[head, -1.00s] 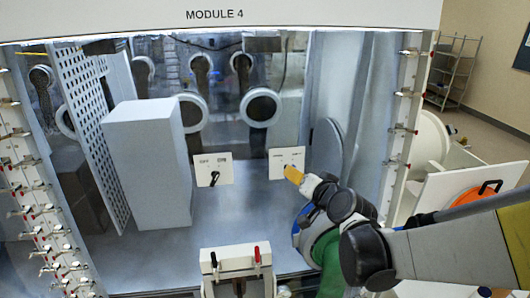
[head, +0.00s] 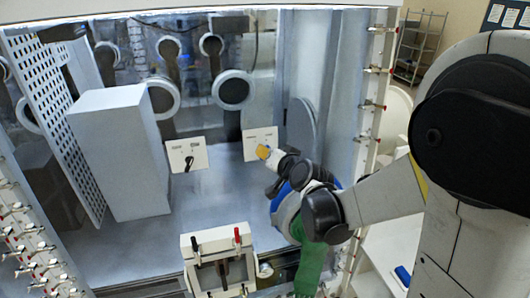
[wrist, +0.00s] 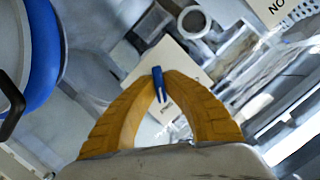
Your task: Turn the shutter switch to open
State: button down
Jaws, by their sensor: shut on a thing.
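Two white switch plates stand inside the glovebox in the head view. The left plate (head: 176,148) carries a black lever pointing down. The right plate (head: 258,135) is partly covered by my gripper (head: 263,152), and its lever is hidden there. In the wrist view, the yellow fingers of my gripper (wrist: 160,75) are closed at the tips on a blue switch lever (wrist: 157,70). The lever sits in front of a pale plate (wrist: 172,58). The labels on both plates are too small to read, so I cannot tell which one is marked shutter.
A large grey box (head: 120,150) and a perforated panel (head: 55,120) stand at the left. A white fixture with red and black handles (head: 218,245) stands in front. Clamps line both edges of the opening. The floor between the box and the plates is clear.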

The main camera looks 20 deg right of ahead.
jog(key=shift+n, duration=0.3)
jog(key=shift+a+n+h+b, duration=0.1)
jog(key=shift+n+h+b, duration=0.4)
jog(key=shift+n+b, duration=0.5)
jog(key=shift+n+h+b, duration=0.6)
jog(key=shift+n+b, duration=0.15)
jog(key=shift+n, duration=0.65)
jog(key=c, duration=1.5)
grip_release()
jog(key=shift+w, duration=0.1)
jog(key=v, duration=1.2)
jog(key=shift+r, duration=0.25)
